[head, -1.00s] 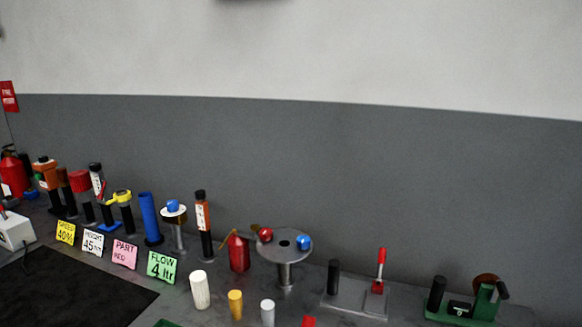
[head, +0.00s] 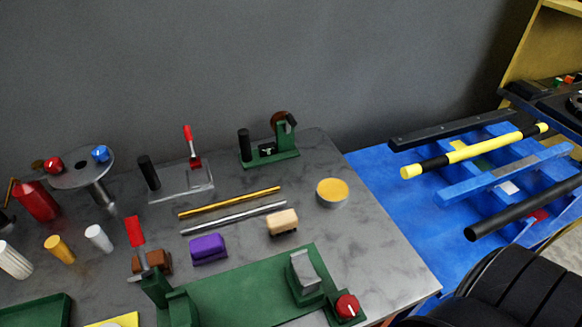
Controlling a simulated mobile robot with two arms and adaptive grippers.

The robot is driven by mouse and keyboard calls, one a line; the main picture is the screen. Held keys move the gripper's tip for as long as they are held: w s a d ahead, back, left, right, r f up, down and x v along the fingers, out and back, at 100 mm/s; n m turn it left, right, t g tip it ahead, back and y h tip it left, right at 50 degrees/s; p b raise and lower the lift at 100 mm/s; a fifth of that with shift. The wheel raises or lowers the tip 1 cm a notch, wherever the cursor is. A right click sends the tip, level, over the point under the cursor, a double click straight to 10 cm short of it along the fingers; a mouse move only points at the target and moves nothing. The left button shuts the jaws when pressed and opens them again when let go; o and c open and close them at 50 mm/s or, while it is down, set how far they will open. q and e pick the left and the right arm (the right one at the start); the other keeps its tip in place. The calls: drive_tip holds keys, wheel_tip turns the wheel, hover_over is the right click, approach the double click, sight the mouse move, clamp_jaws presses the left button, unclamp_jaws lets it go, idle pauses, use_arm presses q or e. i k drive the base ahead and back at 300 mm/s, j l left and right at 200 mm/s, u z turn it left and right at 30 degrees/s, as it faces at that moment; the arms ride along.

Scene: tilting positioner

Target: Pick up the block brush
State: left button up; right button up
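Neither of my grippers shows in the head view.
A yellow and a silver rod (head: 232,217) lie behind the tan block. A round yellow-topped tin (head: 332,192) is to its right. A green fixture (head: 250,290) stands in front. A blue rack with bars (head: 375,180) is beyond the table's right edge.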

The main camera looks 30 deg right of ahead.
sight(284, 221)
drive_tip(key=z, duration=0.95)
